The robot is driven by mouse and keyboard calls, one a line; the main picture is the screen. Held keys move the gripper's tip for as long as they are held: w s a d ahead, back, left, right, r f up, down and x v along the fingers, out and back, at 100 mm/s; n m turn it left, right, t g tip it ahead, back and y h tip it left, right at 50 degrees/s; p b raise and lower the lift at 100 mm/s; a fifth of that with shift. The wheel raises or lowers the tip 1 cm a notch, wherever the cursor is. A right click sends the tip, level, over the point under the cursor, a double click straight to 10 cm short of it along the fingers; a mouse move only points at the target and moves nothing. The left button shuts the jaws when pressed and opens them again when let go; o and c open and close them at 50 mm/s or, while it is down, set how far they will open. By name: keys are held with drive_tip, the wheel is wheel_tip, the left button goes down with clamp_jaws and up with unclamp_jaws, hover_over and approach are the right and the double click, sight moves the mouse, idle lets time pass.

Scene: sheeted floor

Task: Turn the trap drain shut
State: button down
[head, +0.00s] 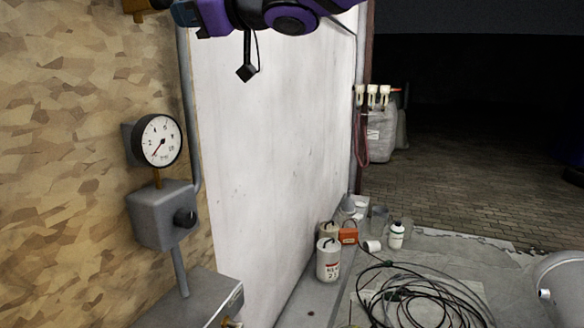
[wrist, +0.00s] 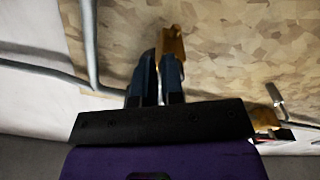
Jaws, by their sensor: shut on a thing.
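My gripper (wrist: 160,72) has two dark blue fingers close together. They are shut on a brass-coloured fitting (wrist: 172,42) against the chipboard wall in the wrist view. The fingers hide part of it, so I cannot tell how far it is turned or whether it is the trap drain. In the head view my gripper (head: 160,5) is cut off by the top edge, and the brass-coloured fitting (head: 137,6) shows just left of it. Another brass-coloured part (wrist: 265,119) with a silver lever (wrist: 276,94) is at right in the wrist view.
A dial gauge (head: 158,140) stands above a grey box (head: 160,215) with a black knob (head: 185,217). A grey pipe (head: 186,100) runs up the wall edge. A metal housing (head: 195,300) is below.

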drive_tip(key=shift+f+v, duration=0.2)
drive_tip(key=shift+v, duration=1.05)
drive_tip(key=shift+f+v, duration=0.2)
drive_tip(key=shift+v, duration=1.05)
drive_tip(key=shift+w, duration=0.1)
drive_tip(key=shift+d, duration=0.1)
drive_tip(key=a+n, duration=0.1)
drive_tip(key=n, duration=0.1)
drive_tip(key=w+a+r+n, duration=0.1)
drive_tip(key=a+n, duration=0.1)
drive_tip(key=w+a+n, duration=0.1)
drive_tip(key=n, duration=0.1)
drive_tip(key=shift+w+a+r, duration=0.15)
drive_tip(key=shift+a+r, duration=0.1)
drive_tip(key=shift+a, duration=0.15)
drive_tip(key=shift+r, duration=0.1)
